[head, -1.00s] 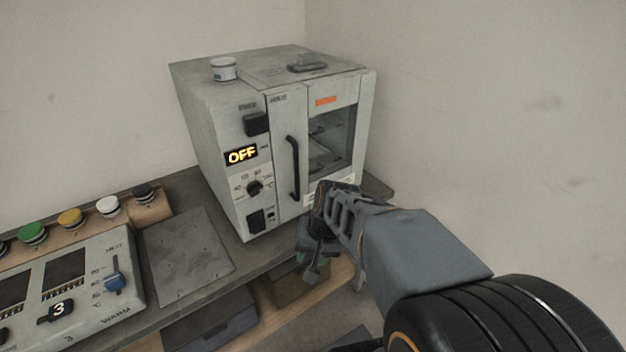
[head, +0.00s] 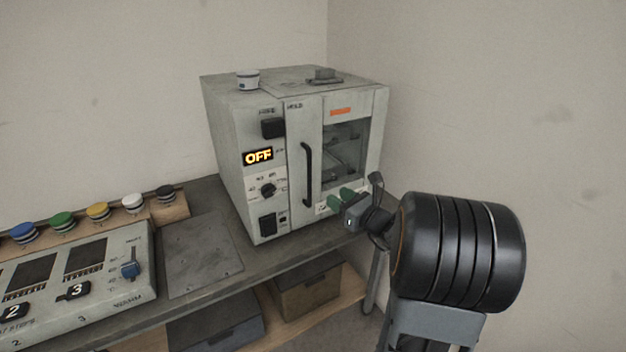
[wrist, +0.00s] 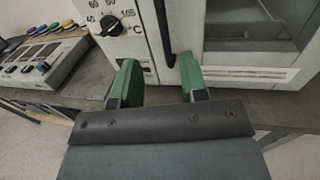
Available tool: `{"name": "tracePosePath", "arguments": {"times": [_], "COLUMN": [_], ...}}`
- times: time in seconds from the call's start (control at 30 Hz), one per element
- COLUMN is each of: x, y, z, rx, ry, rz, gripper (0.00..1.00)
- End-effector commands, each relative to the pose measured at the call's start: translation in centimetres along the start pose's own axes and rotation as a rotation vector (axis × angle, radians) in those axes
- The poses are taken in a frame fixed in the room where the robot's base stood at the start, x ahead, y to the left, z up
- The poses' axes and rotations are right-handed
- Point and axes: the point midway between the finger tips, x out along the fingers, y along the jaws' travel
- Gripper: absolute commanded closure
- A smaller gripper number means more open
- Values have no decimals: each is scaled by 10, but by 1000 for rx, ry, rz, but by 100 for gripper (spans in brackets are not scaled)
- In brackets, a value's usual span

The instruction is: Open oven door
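The grey oven (head: 229,150) stands on the bench in the corner, with its door (head: 300,150) shut. A black vertical handle (head: 307,175) runs along the door's left side, beside a glass window (head: 346,155). My gripper (head: 341,198), with green fingers, is in front of the door's lower part, to the right of the handle in the head view. In the wrist view my gripper (wrist: 158,82) is open and empty, its fingers apart. The lower end of the handle (wrist: 164,40) shows just beyond and between the fingertips. I see no contact with it.
Boxes (head: 308,288) sit on the shelf below.

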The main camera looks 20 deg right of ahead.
Motion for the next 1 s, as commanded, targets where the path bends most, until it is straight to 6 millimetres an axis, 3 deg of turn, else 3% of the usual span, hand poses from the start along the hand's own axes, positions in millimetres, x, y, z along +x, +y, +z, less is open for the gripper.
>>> {"name": "tracePosePath", "arguments": {"times": [0.6, 1.0], "x": [108, 129], "y": [2, 1], "z": [-1, -1], "rx": [0, -1], "ry": [4, 4], "rz": [5, 3], "gripper": [60, 60]}}
